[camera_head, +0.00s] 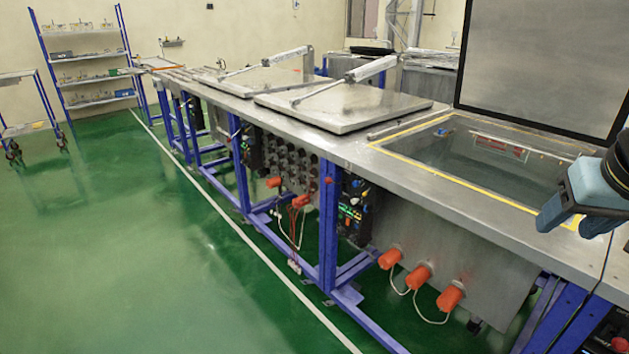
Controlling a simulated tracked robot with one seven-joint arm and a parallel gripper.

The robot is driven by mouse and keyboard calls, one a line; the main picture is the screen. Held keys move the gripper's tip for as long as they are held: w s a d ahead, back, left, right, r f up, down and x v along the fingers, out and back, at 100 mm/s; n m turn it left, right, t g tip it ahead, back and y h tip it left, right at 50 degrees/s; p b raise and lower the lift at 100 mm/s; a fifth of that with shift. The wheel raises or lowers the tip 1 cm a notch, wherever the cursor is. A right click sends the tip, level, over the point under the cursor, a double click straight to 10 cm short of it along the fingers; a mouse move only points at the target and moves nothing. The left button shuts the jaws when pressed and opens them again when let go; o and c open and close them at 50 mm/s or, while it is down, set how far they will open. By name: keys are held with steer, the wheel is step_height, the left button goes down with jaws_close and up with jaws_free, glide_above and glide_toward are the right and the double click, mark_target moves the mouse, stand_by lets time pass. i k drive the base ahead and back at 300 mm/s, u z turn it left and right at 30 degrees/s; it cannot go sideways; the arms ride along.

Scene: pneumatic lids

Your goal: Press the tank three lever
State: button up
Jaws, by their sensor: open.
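My gripper (575,212) is at the right edge, open and empty, above the front rim of the nearest tank (470,160). That tank is open and holds clear liquid; its dark lid (550,60) stands raised behind it. A control panel (354,208) with small lit indicators is on the bench front, left of this tank and well away from my gripper. Another panel (250,148) is farther left. Any levers on these panels are too small to make out, and no tank number is readable, so I cannot tell which lever is tank three's.
Two farther tanks have shut metal lids, a nearer lid (342,104) and a farther lid (255,80), each with a pneumatic arm. Orange-capped fittings (418,277) stick out below the bench. Green floor (130,240) is clear on the left.

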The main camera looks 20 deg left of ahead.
mark_target(328, 180)
steer(key=u, duration=0.85)
steer(key=k, duration=1.25)
steer(key=u, duration=0.35)
steer(key=i, duration=2.25)
steer(key=z, duration=0.55)
